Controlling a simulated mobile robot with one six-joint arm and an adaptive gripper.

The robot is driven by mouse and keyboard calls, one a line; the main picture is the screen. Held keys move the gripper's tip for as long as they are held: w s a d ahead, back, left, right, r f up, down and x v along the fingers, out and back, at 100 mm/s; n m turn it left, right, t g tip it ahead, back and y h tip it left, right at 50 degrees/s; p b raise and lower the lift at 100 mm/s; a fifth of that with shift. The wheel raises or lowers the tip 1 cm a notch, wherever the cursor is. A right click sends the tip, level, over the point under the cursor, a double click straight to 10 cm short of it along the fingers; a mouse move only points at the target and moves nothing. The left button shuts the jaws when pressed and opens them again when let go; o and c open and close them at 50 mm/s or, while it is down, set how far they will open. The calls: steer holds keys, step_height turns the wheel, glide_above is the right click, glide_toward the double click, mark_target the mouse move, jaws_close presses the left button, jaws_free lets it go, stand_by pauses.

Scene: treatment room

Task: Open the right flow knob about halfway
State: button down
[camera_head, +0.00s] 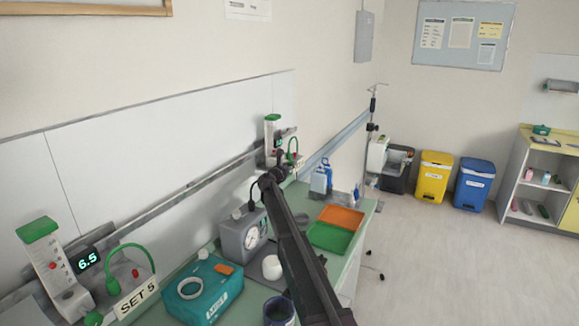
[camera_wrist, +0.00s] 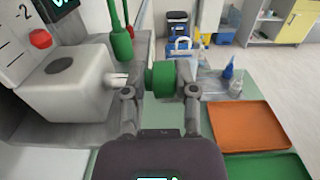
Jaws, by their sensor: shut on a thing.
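The right flow unit (camera_head: 271,131), white with a green top, sits on the wall rail in the head view. In the wrist view its white block (camera_wrist: 65,88) is at left, with a short pale stem reaching right to the green flow knob (camera_wrist: 161,78). My gripper (camera_wrist: 161,92) is shut on this knob, one finger on each side. In the head view my arm hides the knob. A dark display (camera_wrist: 60,5) is cut off at the top of the wrist view, so its reading is unclear. The red ball (camera_wrist: 40,38) shows low in the tube.
The left flow unit (camera_head: 48,262) has a display reading 6.5 and a label, SET 5 (camera_head: 137,299). A gauge box (camera_head: 243,237), a teal box (camera_head: 203,290), an orange tray (camera_head: 341,219) and a green tray (camera_head: 331,237) stand on the counter near my arm.

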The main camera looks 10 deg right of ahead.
steer(key=shift+s+d+f+h+b, duration=0.1)
steer(key=shift+d+f+h+b, duration=0.15)
steer(key=shift+h+b, duration=0.25)
steer(key=t+b, duration=0.1)
steer(key=b, duration=0.2)
steer(key=shift+f+h, duration=0.1)
steer(key=shift+h, duration=0.2)
steer(key=shift+s+t+b, duration=0.1)
steer(key=shift+t+b, duration=0.3)
steer(key=shift+t, duration=0.1)
steer(key=shift+r+h, duration=0.2)
steer(key=shift+h, duration=0.1)
steer(key=c, duration=0.5)
jaws_free()
steer(key=shift+a, duration=0.1)
steer(key=shift+r+p, duration=0.15)
steer(key=shift+p, duration=0.25)
